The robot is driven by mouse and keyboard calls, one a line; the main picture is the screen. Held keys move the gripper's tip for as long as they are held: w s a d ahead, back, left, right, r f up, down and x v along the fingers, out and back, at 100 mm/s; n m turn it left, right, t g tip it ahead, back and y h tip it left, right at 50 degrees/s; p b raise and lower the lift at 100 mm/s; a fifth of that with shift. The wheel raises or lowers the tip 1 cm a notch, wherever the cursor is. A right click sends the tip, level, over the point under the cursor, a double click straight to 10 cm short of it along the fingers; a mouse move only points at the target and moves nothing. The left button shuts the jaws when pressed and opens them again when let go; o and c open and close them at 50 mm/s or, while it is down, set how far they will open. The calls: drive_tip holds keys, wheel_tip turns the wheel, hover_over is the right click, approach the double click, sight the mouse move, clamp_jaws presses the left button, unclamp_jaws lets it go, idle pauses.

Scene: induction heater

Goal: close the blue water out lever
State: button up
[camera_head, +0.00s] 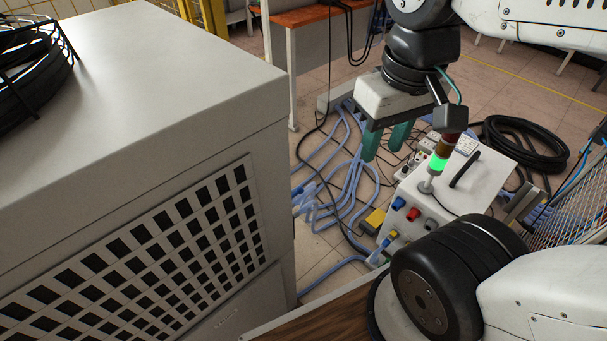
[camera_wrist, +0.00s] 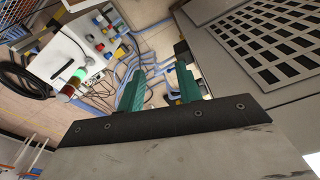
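My gripper (camera_head: 386,147) hangs in the air with its two green fingers apart and nothing between them. In the wrist view the open fingers (camera_wrist: 159,72) point toward the hoses on the floor. Below and right of the fingers in the head view stands a white box (camera_head: 459,195) with small coloured fittings on its front. A blue fitting (camera_head: 398,203) sits at its upper left edge beside a red one (camera_head: 413,213). Lower down are yellow and blue pieces near the hoses. The gripper is apart from all of these. I cannot tell which blue piece is the water out lever.
A large grey cabinet (camera_head: 120,90) with a vented front fills the left. Blue hoses (camera_head: 345,185) and black cables cover the floor between it and the white box. A signal light (camera_head: 439,160) glowing green and a black cable coil (camera_head: 525,140) are at the right.

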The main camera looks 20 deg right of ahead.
drive_tip(key=w+f+m+g, duration=0.3)
drive_tip(key=w+f+g, duration=0.2)
drive_tip(key=w+f, duration=0.95)
drive_tip(key=w+a+f+m+t, duration=0.1)
drive_tip(key=w+f+m, duration=0.5)
drive_tip(key=w+f, duration=0.4)
drive_tip(key=w+a+f+m+t, duration=0.1)
drive_tip(key=w+f+m, duration=0.6)
drive_tip(key=f, duration=0.6)
drive_tip(key=shift+n+h, duration=0.3)
drive_tip(key=shift+n, duration=0.4)
drive_tip(key=f, duration=0.6)
drive_tip(key=shift+d+f, duration=0.2)
drive_tip(key=shift+f, duration=0.2)
clamp_jaws()
